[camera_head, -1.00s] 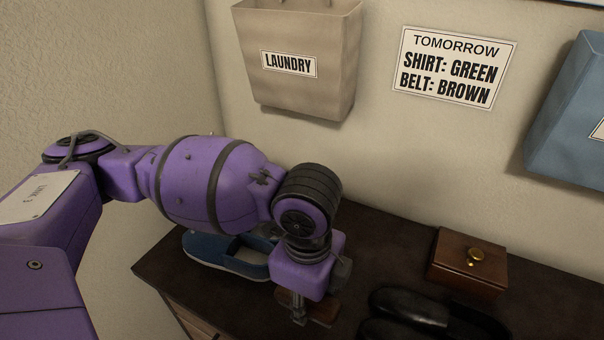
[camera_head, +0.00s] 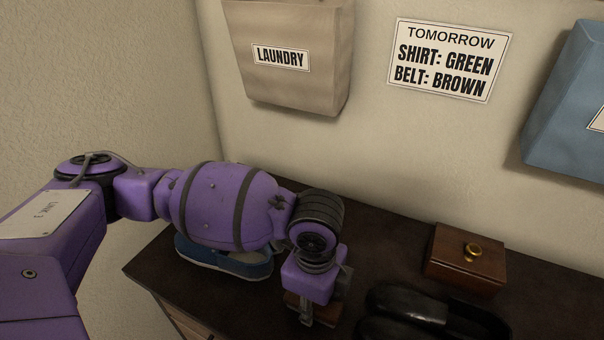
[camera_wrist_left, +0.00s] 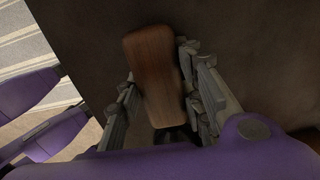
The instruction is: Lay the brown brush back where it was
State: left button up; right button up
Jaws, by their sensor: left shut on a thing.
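The brown brush (camera_wrist_left: 153,75) has a smooth wooden back and sits between the fingers of my left gripper (camera_wrist_left: 165,100) in the left wrist view. In the head view my left gripper (camera_head: 306,316) points down over the dark desk top, left of the black shoes, shut on the brush. Only small brown parts of the brush show there, around the fingers. I cannot tell whether the brush touches the desk. My right gripper is not in view.
Black shoes (camera_head: 425,315) lie right of the gripper. A wooden box with a brass knob (camera_head: 465,260) stands behind them. A blue shoe (camera_head: 235,264) is partly hidden behind my left arm. The desk top (camera_head: 385,245) is bare between gripper and box.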

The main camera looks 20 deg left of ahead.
pick_arm(q)
jog(key=o, duration=1)
jog(key=shift+r, duration=0.25)
notch_tip(320, 180, up, 11)
jog(key=shift+f+p, duration=0.1)
jog(key=shift+p, duration=0.8)
jog(key=shift+r, duration=0.5)
